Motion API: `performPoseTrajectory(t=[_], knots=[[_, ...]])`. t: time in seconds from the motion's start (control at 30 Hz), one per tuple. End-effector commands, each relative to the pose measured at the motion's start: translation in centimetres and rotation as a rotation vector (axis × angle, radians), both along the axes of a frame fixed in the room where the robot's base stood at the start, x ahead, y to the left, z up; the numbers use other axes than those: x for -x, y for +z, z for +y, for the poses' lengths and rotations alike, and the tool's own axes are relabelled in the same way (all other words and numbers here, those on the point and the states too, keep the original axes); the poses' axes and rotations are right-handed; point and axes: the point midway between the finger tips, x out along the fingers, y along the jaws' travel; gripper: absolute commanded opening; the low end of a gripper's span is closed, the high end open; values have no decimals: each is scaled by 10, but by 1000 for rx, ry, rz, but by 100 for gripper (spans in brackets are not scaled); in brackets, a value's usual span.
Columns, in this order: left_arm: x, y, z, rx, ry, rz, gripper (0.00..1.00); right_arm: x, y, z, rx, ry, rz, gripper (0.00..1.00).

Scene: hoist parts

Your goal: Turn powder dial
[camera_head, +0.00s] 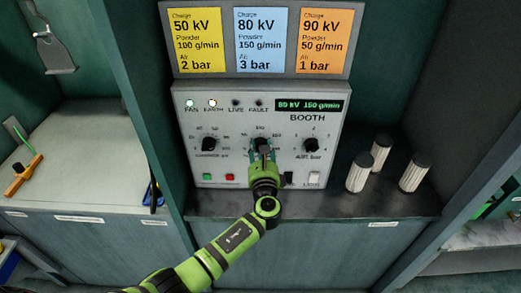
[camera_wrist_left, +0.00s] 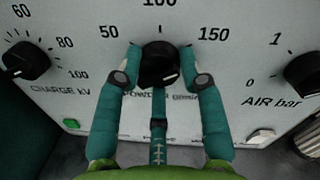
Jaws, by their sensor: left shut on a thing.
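The powder dial (camera_head: 260,142) is the middle black knob on the front of the grey booth panel (camera_head: 330,150). In the left wrist view the same knob (camera_wrist_left: 160,65) sits below the marks 50, 100 and 150. My left gripper (camera_head: 262,150) is shut on it, with one teal finger on each side of the knob in the left wrist view. The fingers hide part of the knob and its lettering. A pale mark shows low on the knob's face. The panel's green display (camera_head: 307,105) reads 80 kV 150 g/min. My right gripper is not in view.
The charge dial (camera_head: 208,144) is left of the powder dial, the air dial (camera_head: 310,145) right. Yellow (camera_head: 197,40), blue (camera_head: 263,40) and orange (camera_head: 325,40) cards hang above. Pale ribbed cylinders (camera_head: 359,172) stand right on the dark counter (camera_head: 340,208).

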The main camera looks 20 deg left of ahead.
Motion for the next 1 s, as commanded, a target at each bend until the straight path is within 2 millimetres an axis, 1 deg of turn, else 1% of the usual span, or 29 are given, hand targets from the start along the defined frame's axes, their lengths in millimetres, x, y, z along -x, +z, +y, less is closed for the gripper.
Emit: performPoseTrajectory(t=[0.03, 0.07, 0.1, 0.4, 0.53, 0.67, 0.9, 1.0], knots=[[0, -1, -2, 2, -4, 2, 44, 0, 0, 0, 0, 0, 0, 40], [0, -1, -2, 2, -5, 3, 56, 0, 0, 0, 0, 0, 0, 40], [0, -1, -2, 2, -5, 3, 63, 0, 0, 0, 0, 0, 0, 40], [1, -1, -1, 2, -1, 2, 63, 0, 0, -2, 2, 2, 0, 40], [8, -2, -3, 3, -2, 3, 63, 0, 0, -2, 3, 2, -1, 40], [27, -3, -11, 5, -4, 4, 63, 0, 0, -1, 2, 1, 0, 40], [75, -3, -31, 4, -4, 5, 63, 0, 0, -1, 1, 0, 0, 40], [91, -2, -37, 4, -4, 5, 63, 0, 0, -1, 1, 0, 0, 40]])
